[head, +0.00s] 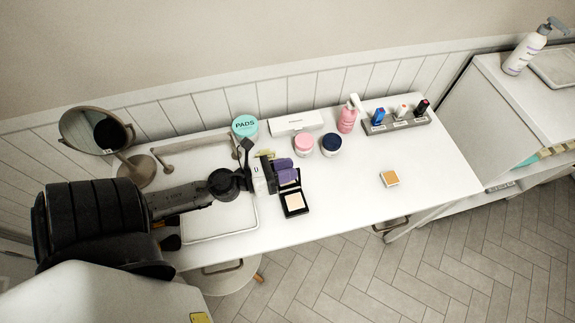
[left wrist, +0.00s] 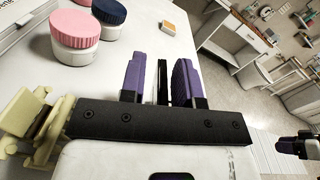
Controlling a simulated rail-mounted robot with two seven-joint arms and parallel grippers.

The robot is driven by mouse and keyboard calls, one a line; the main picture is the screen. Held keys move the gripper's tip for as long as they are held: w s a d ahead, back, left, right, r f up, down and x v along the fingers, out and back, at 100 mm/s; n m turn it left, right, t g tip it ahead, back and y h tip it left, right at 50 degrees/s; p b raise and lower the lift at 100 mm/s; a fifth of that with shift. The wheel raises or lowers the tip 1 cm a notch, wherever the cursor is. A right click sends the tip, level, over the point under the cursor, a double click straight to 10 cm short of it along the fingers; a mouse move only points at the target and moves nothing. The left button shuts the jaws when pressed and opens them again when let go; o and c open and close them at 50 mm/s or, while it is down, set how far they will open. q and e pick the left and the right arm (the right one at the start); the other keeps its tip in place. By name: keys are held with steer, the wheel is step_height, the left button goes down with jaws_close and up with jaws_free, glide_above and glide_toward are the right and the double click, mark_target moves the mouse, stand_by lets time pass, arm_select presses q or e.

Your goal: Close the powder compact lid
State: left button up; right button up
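The powder compact (head: 294,203) lies on the white table, its pale powder face up and its black lid standing raised at the far side. My left gripper (head: 286,170) is at the lid, its purple fingers hiding most of it. In the left wrist view the lid (left wrist: 162,82) is a thin black upright strip between the two spread fingers (left wrist: 160,80), with gaps at both sides. The compact's base is hidden there. A dark piece with a purple tip, apparently my right gripper (left wrist: 300,146), shows at the right edge of that view; its opening is unclear.
A pink jar (head: 303,143) and a navy-lidded jar (head: 331,145) stand behind the gripper. A pale yellow clip (left wrist: 35,125) is close beside the gripper. A small orange-topped box (head: 389,179) lies to the right. The table between the compact and that box is clear.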

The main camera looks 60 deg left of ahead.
arm_select(q)
steer(key=shift+w, duration=0.1)
jaws_close()
stand_by(0.3)
